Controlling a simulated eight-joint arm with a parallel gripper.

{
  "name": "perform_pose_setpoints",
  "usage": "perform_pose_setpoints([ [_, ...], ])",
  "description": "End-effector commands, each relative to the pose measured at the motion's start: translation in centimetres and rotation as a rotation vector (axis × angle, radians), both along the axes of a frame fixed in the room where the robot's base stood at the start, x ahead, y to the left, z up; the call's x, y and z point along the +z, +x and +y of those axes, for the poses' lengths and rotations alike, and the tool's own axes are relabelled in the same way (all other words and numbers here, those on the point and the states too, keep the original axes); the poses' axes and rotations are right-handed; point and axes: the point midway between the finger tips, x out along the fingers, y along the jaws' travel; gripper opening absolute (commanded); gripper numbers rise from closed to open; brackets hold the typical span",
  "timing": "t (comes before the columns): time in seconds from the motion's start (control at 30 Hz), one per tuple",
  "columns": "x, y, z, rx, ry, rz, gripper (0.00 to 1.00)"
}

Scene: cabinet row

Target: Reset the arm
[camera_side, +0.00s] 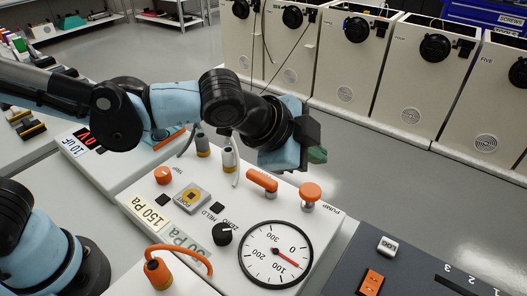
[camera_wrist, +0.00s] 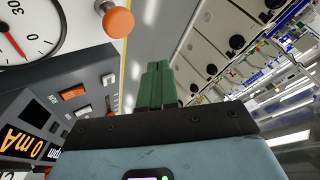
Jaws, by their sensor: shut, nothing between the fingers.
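My gripper (camera_side: 317,154) is at the end of the blue and black arm, raised over the far edge of the white panel (camera_side: 228,259). Its green fingers are together and empty. In the wrist view my gripper (camera_wrist: 158,66) points up the picture with its green fingers side by side. An orange lever (camera_side: 262,180) and an orange round knob (camera_side: 310,192) on the panel are below the gripper and apart from it. The orange knob also shows in the wrist view (camera_wrist: 118,22), left of the fingers.
A round dial gauge (camera_side: 276,254) and a black knob (camera_side: 222,233) are on the panel. An orange cable (camera_side: 180,248) arches up at its front. A dark panel (camera_side: 420,262) stands at right. A row of cream cabinets (camera_side: 353,60) stands behind, across open grey floor (camera_side: 390,165).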

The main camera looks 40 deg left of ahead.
Motion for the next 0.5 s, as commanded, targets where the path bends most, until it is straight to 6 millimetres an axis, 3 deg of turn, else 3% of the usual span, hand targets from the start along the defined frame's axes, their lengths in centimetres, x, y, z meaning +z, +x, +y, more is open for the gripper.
perform_pose_setpoints([
  [0.4,-0.02,0.01,0.01,0.0,0.0,0.0,0.0],
  [0.5,0.04,0.1,0.82,0.024,-0.008,0.008,0.0],
])
